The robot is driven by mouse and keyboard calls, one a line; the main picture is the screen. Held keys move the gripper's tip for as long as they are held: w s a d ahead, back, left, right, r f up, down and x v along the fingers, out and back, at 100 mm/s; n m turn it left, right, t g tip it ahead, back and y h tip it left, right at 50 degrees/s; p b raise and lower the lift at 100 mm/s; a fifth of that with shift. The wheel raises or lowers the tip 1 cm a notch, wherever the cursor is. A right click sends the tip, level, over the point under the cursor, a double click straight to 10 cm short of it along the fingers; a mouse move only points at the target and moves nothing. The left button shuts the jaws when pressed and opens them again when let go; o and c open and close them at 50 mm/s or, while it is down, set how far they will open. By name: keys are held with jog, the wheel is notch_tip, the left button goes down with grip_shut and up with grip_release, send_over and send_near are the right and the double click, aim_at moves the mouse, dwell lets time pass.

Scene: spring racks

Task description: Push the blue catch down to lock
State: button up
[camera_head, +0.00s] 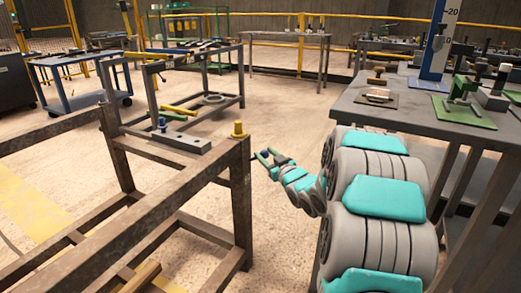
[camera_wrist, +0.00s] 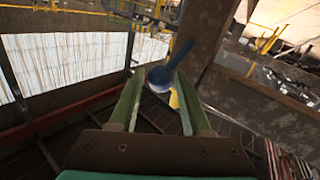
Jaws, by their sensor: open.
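A blue lever with a rounded end (camera_wrist: 162,77), which looks like the catch, shows in the wrist view. It lies just ahead of my fingertips and slants up to the right, close to a brown post. My gripper (camera_wrist: 158,92) is open, with its two green fingers apart and no object held. I cannot tell whether it touches the lever. In the head view my gripper (camera_head: 264,157) is just right of the rack's near post (camera_head: 241,195). A small blue piece (camera_head: 162,124) stands on the grey plate of the rack; I cannot tell whether it is the same lever.
The brown metal rack (camera_head: 130,215) fills the left foreground, with a yellow knob (camera_head: 238,130) on its corner. Open floor (camera_head: 285,110) lies behind my gripper.

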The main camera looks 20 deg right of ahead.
aim_at(265, 154)
jog(key=w, duration=0.3)
jog(key=shift+w+a, duration=0.15)
jog(key=shift+w, duration=0.35)
grip_shut()
dwell(1.1)
